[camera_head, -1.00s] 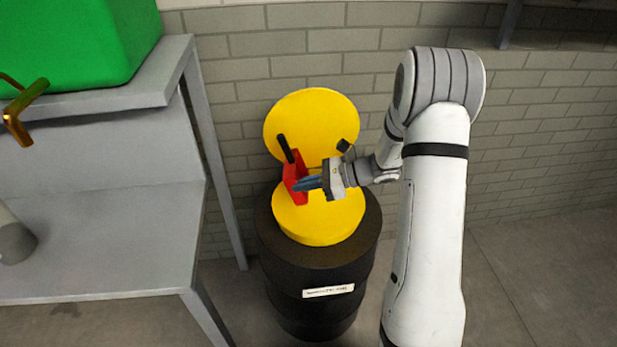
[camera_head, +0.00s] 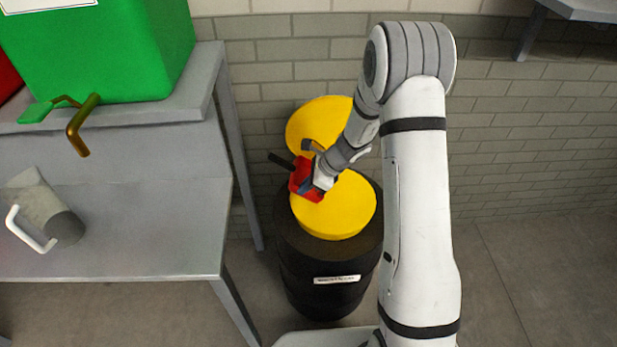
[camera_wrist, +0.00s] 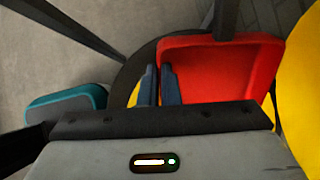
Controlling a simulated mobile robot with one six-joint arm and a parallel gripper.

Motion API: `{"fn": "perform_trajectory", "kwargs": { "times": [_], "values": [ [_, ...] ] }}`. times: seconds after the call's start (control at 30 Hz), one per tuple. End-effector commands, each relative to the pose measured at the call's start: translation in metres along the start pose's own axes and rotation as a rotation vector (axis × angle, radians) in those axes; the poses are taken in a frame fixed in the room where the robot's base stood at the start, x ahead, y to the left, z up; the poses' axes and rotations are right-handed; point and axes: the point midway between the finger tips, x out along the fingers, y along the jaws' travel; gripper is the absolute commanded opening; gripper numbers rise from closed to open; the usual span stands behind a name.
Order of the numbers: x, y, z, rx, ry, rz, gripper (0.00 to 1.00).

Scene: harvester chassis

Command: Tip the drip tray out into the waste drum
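The red drip tray (camera_head: 306,180) with its black handle (camera_head: 282,161) is over the yellow top (camera_head: 345,210) of the black waste drum (camera_head: 325,265). The tray is tilted in the body view. My gripper (camera_head: 311,187) is shut on the tray's side wall. In the wrist view, my gripper's two dark fingers (camera_wrist: 160,85) close on the wall of the drip tray (camera_wrist: 220,65), whose red inside faces the camera. I see no liquid in the visible part. A round yellow lid (camera_head: 320,118) stands raised behind the drum top.
A grey bench (camera_head: 150,235) stands left of the drum. It holds a green container (camera_head: 105,50) with a brass tap (camera_head: 82,125) and a grey jug (camera_head: 48,205). A brick wall (camera_head: 520,140) is behind. A teal object (camera_wrist: 65,105) shows in the wrist view.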

Motion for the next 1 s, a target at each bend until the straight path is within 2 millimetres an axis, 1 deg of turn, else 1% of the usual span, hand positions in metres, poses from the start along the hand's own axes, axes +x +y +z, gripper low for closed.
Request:
{"fn": "perform_trajectory", "kwargs": {
  "times": [0.03, 0.4, 1.0],
  "values": [
    [-0.003, 0.001, 0.005, -0.002, 0.022, 0.003, 0.00],
    [0.005, 0.000, 0.008, -0.002, 0.160, 0.002, 0.00],
    [0.016, 0.000, 0.006, -0.001, 0.318, 0.003, 0.00]
  ]
}}
